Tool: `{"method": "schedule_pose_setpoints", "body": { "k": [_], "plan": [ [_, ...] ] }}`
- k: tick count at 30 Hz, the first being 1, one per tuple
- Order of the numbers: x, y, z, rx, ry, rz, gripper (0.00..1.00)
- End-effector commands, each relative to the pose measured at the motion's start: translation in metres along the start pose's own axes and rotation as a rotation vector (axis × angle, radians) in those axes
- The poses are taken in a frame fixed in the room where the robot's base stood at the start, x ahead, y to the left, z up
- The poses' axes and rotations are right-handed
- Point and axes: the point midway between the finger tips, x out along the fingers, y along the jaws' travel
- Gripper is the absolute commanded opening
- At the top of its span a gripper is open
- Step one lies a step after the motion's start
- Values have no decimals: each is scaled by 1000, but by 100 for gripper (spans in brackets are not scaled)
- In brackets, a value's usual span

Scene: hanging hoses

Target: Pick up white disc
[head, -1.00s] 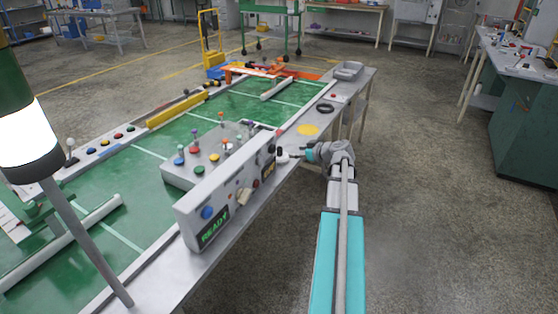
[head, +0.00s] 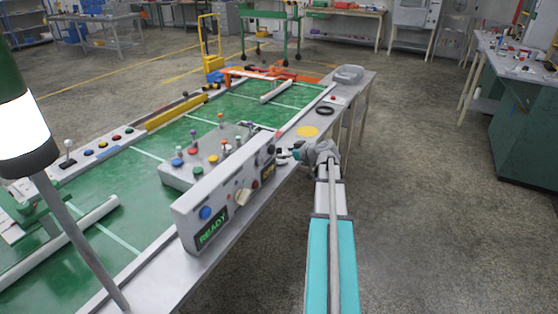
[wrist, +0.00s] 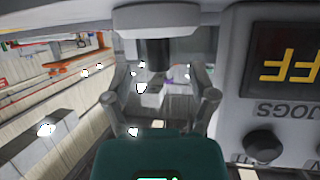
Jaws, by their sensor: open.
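My gripper (head: 284,154) is at the right side of the long grey console, just above the grey table edge. In the wrist view its two fingers (wrist: 160,100) are apart, with nothing clearly held between them.
The console (head: 215,205) with knobs and a READY display stands close beside my gripper. A yellow disc (head: 307,131) and a black ring (head: 325,110) lie farther along the table edge. A grey bin (head: 349,74) is at the far end. Open floor is to the right.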

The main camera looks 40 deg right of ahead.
Motion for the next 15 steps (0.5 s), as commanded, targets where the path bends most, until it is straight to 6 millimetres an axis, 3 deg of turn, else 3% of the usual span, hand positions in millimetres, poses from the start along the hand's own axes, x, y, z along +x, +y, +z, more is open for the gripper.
{"method": "schedule_pose_setpoints", "body": {
  "k": [7, 15],
  "plan": [
    [31, 2, 2, 0, -1, -1, 74],
    [40, 2, 0, 0, -1, 0, 74]
  ]
}}
